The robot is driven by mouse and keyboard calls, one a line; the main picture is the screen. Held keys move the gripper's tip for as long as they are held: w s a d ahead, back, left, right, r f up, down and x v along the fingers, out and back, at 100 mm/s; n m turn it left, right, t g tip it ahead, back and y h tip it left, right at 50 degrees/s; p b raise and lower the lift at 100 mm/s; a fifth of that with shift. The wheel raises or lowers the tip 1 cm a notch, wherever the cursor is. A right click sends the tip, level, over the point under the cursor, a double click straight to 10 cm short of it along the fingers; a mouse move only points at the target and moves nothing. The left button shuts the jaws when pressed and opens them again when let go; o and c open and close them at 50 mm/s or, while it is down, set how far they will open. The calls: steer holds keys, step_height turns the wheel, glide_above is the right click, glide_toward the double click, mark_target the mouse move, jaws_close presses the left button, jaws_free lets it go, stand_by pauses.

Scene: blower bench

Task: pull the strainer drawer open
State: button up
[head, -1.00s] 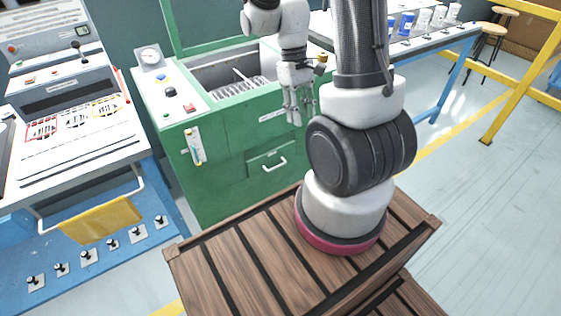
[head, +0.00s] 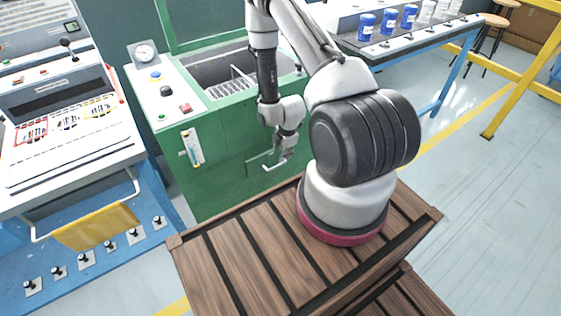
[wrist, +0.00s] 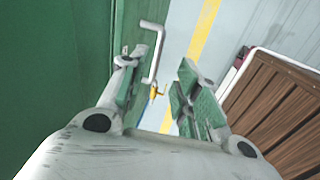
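The strainer drawer (head: 252,168) is a green panel low on the front of the green machine (head: 222,185); my arm and gripper hide much of it. Its pale bar handle (head: 268,167) shows just below my gripper (head: 283,159). In the wrist view the handle (wrist: 159,42) stands out from the green front, by the fingertips of my gripper (wrist: 160,72). The fingers are apart, and the handle appears in the gap, nearer the left finger. I cannot tell whether it touches that finger. The drawer appears shut.
A wooden slatted platform (head: 215,262) lies under my arm, in front of the machine. A blue bench with a yellow cloth (head: 95,228) stands left. A table with blue cups (head: 388,25) is at the back right. The floor right of the machine is clear.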

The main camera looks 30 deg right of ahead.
mark_target(280, 165)
steer(key=shift+n, duration=0.4)
steer(key=f, duration=0.2)
steer(key=w+f, duration=0.1)
steer(key=f, duration=0.4)
steer(key=shift+w+f, duration=0.3)
steer(key=shift+w, duration=0.1)
jaws_close()
